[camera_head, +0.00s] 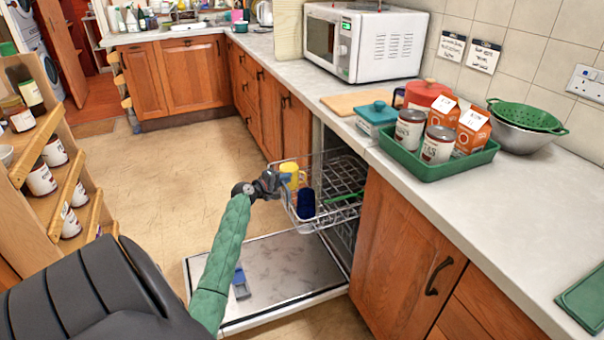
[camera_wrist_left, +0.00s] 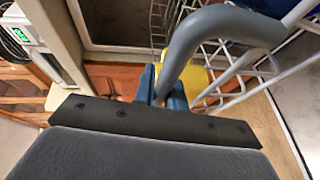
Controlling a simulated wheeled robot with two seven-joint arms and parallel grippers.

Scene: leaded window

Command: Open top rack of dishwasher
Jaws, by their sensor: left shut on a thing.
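The dishwasher stands under the counter with its door (camera_head: 265,278) folded down flat. Its top rack (camera_head: 345,178), a wire basket, sticks out of the opening over the door. A yellow mug (camera_head: 292,172) and a dark blue cup (camera_head: 306,203) are in the rack near its front. My left gripper (camera_head: 282,183) is at the rack's front edge. In the left wrist view, the left gripper's blue fingers (camera_wrist_left: 162,88) are shut on a thick grey bar (camera_wrist_left: 205,40) in front of the white rack wires (camera_wrist_left: 240,75). My right gripper is not in view.
A blue and grey piece (camera_head: 240,283) lies on the open door. The counter above holds a green tray (camera_head: 430,160) with cans and cartons, and a microwave (camera_head: 365,45). A wooden shelf (camera_head: 50,170) with cans stands at left. The floor (camera_head: 160,170) between is clear.

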